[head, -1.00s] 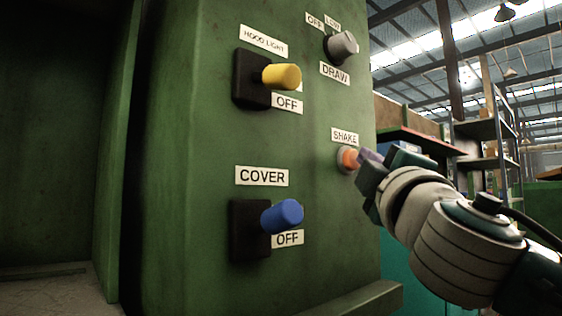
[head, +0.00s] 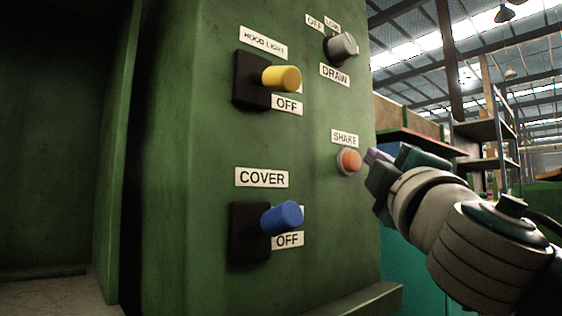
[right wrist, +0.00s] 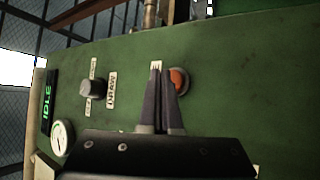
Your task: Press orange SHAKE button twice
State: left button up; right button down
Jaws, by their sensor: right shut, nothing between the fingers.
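The orange SHAKE button (head: 349,161) is a round button in a pale ring on the green panel (head: 200,150), below the white SHAKE label (head: 345,138). It also shows in the right wrist view (right wrist: 179,80), just right of the fingertips. My right gripper (head: 370,156) is shut and empty. Its fingertips are a short way to the right of the button in the head view, apart from it. In the right wrist view the closed fingers (right wrist: 160,85) partly cover the SHAKE label. My left gripper is not in view.
On the panel are a yellow HOOD LIGHT lever (head: 281,79), a blue COVER lever (head: 282,218) and a grey DRAW knob (head: 341,47). The wrist view shows a gauge (right wrist: 62,138) and an IDLE display (right wrist: 48,115). A ledge (head: 350,300) juts out low on the panel.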

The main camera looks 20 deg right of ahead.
jog(key=shift+s+d, duration=0.3)
jog(key=shift+s, duration=0.45)
jog(key=shift+s+d, duration=0.35)
jog(key=shift+s, duration=0.45)
jog(key=shift+s+d, duration=0.3)
jog(key=shift+s, duration=0.45)
